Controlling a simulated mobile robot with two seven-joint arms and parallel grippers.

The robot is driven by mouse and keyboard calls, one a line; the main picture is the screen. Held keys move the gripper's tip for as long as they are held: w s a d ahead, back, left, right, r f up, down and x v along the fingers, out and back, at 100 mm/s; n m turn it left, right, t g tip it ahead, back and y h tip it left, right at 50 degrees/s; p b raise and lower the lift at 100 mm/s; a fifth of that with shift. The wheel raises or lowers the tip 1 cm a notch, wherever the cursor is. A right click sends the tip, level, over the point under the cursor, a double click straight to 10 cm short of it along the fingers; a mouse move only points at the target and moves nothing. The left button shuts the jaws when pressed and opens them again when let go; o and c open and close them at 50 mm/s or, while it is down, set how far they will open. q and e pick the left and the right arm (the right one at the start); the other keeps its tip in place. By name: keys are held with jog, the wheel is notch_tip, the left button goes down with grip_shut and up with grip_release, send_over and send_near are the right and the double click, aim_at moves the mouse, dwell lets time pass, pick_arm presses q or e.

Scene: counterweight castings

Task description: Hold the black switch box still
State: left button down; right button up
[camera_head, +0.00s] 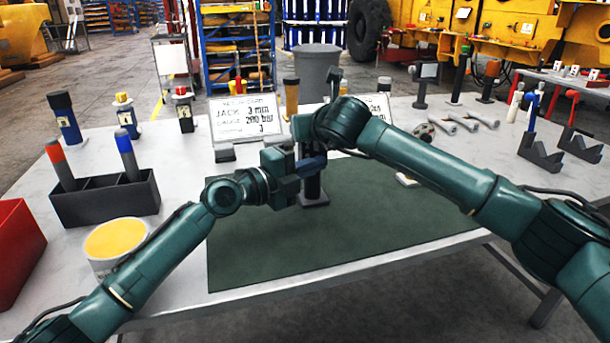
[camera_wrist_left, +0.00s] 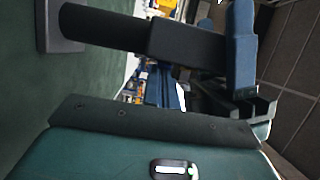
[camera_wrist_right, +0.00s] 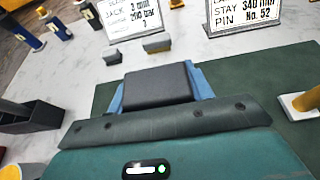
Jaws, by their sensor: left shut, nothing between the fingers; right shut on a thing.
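The black switch box (camera_wrist_right: 158,84) fills the space between the blue fingers of my right gripper (camera_wrist_right: 156,90), which is shut on it. The left wrist view shows the box (camera_wrist_left: 190,42) sideways, on a black post rising from a grey base. This base (camera_head: 314,199) stands on the green mat in the head view, where the arms hide most of the box. My left gripper (camera_head: 308,166) is shut and empty, close beside the stand. Whether it touches the box I cannot tell.
A black rack (camera_head: 105,198) with orange- and blue-topped handles, a yellow-filled tub (camera_head: 115,238) and a red bin (camera_head: 15,245) stand left. Sign boards (camera_head: 246,118) stand behind the green mat (camera_head: 270,262), whose front is clear. Black V-blocks (camera_head: 540,153) stand right.

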jog(key=shift+a, duration=0.1)
pick_arm(q)
jog(key=s+a, duration=0.4)
jog(key=s, duration=0.8)
jog(key=shift+s, duration=0.25)
pick_arm(e)
jog(key=shift+s, duration=0.1)
jog(key=o, duration=1.4)
